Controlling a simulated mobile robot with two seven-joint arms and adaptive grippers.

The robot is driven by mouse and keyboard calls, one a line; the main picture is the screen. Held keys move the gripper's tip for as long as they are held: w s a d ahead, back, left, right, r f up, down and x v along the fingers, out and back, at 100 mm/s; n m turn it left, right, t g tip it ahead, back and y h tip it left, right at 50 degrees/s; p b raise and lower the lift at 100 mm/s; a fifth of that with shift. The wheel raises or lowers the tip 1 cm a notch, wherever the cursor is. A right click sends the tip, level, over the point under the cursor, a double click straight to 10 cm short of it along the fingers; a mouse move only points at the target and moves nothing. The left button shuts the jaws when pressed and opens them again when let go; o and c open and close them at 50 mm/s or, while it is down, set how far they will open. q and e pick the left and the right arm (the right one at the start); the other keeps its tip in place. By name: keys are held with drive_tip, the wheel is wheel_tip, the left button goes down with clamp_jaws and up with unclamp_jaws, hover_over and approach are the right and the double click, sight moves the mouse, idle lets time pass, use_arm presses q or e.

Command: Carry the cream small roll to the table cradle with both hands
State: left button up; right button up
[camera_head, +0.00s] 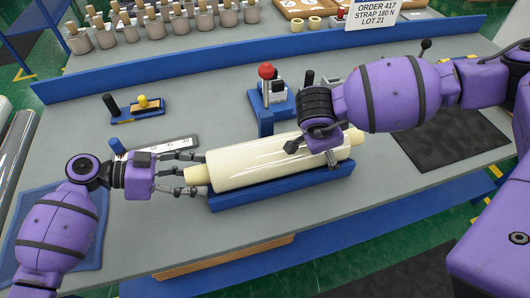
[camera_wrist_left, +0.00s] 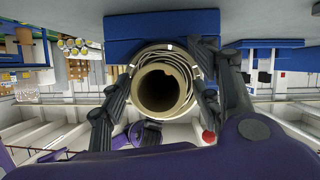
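The cream small roll (camera_head: 250,165) lies lengthwise along the blue table cradle (camera_head: 285,187), its core ends sticking out. My left gripper (camera_head: 193,174) is at the roll's left end, its fingers spread on either side of the core end. In the left wrist view, the hollow core (camera_wrist_left: 159,87) sits between the fingers, with the blue cradle (camera_wrist_left: 150,28) against the roll. The fingers look apart from the core. My right gripper (camera_head: 315,152) is over the roll's right part, one finger in front of it. Its grip on the roll is partly hidden.
A blue stand with a red knob (camera_head: 266,72) is behind the roll. A tool holder with a yellow knob (camera_head: 143,103) and a scale strip (camera_head: 175,144) lie to the left. A dark mat (camera_head: 450,140) is at right. Several small rolls line the back. The front tabletop is clear.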

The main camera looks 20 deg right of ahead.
use_arm(q)
drive_tip(key=shift+a+r, duration=0.1)
drive_tip(key=shift+r, duration=0.05)
use_arm(e)
drive_tip(key=shift+s+a+r, duration=0.1)
drive_tip(key=shift+s, duration=0.05)
drive_tip(key=shift+r, duration=0.1)
use_arm(q)
drive_tip(key=v, duration=0.8)
use_arm(e)
drive_tip(key=shift+v, duration=3.95)
use_arm(q)
drive_tip(key=shift+s, duration=0.1)
